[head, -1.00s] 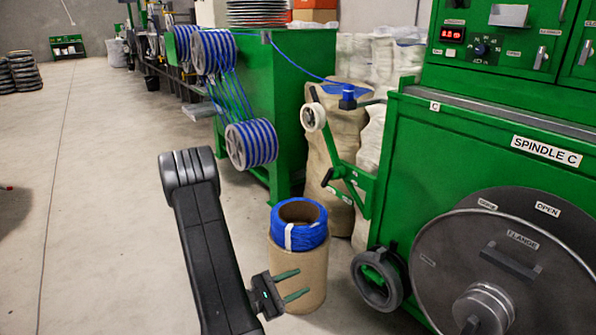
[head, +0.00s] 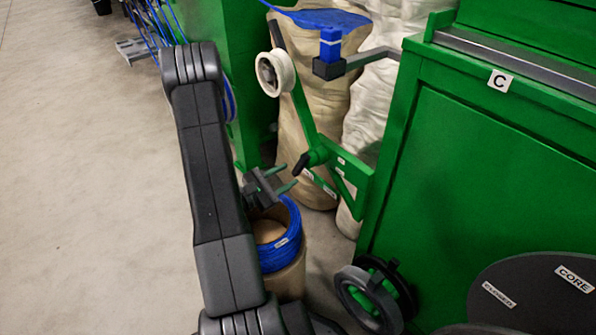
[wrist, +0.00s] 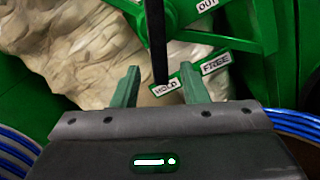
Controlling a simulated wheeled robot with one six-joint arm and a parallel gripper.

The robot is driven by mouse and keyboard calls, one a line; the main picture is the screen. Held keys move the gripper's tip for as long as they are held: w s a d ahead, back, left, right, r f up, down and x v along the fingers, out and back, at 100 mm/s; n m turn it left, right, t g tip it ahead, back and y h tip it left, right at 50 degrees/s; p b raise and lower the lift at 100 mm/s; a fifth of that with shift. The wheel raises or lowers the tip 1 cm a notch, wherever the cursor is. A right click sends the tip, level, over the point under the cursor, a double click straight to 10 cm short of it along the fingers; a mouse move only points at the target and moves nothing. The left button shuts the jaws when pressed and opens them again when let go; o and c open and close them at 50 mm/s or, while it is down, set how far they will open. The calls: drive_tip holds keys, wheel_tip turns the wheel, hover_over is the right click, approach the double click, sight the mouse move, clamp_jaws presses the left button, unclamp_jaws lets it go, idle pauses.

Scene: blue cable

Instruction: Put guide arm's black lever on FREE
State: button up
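The green guide arm (head: 303,115) carries a white pulley (head: 276,73) and pivots on a bracket beside the spindle C cabinet. Its black lever (head: 300,164) sticks out from the pivot; in the wrist view the lever (wrist: 155,40) hangs down with its tip at the HOLD label (wrist: 166,88). The FREE label (wrist: 215,64) is to the right of it. My gripper (head: 285,177) is by the lever tip. In the wrist view its two fingers (wrist: 158,84) are open, one on each side of the lever tip; whether the lever is deep between them I cannot tell.
A blue cable coil (head: 283,251) on a cardboard drum sits just below my gripper. Wrapped sacks (head: 330,110) stand behind. Open floor lies to the left.

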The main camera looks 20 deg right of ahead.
sight(295, 171)
drive_tip(key=shift+b+x, duration=0.4)
drive_tip(key=shift+x, duration=2.15)
drive_tip(key=shift+c, duration=0.4)
clamp_jaws()
